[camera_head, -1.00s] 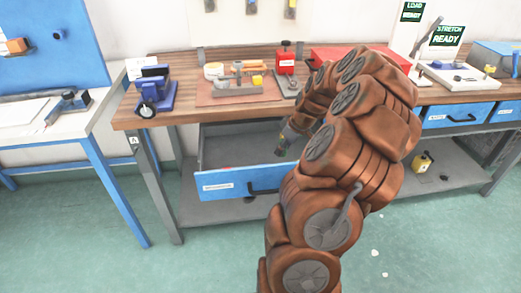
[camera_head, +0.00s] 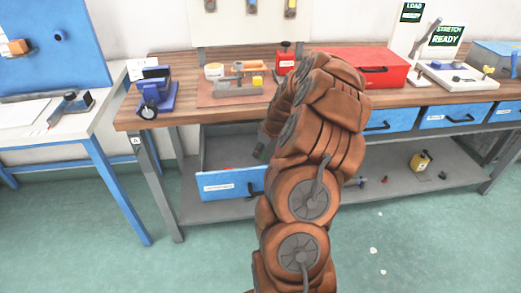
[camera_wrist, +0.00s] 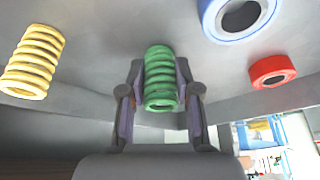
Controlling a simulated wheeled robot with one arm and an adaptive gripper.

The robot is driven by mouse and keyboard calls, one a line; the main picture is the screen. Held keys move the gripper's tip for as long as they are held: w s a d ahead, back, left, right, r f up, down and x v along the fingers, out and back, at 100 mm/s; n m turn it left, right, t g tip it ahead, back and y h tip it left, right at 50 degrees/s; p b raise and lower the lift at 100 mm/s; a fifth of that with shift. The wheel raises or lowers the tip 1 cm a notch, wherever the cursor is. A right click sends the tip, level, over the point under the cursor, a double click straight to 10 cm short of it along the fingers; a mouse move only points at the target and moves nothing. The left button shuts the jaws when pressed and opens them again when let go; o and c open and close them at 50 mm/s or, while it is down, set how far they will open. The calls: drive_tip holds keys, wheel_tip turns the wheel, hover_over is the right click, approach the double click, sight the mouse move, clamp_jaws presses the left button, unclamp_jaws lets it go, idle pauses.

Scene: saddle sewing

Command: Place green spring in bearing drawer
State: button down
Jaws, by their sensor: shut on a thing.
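The green spring (camera_wrist: 161,78) is between the fingers of my gripper (camera_wrist: 160,100) in the wrist view, and the gripper is shut on it. A grey surface, which looks like a drawer floor, lies behind the spring; I cannot tell whether they touch. A blue-rimmed bearing (camera_wrist: 238,18) lies to the right on this surface. In the head view, a blue-fronted drawer (camera_head: 230,185) stands open below the bench, with its label too small to read. My gripper (camera_head: 262,150) is at this drawer, largely hidden by my arm, which also covers the drawer's right part.
A yellow spring (camera_wrist: 33,62) and a red ring (camera_wrist: 272,71) lie either side of the green spring. The wooden bench top (camera_head: 180,103) overhangs the open drawer. Other blue drawers (camera_head: 455,115) at the right are shut. A red box (camera_head: 372,66) stands on the bench.

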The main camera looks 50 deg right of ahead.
drive_tip(key=shift+f, duration=0.2)
drive_tip(key=c, duration=0.8)
unclamp_jaws()
drive_tip(key=shift+r, duration=0.15)
drive_tip(key=shift+r, duration=0.2)
drive_tip(key=b+v, duration=0.1)
drive_tip(key=v, duration=1)
drive_tip(key=shift+s+r, duration=0.15)
drive_tip(key=shift+r, duration=0.2)
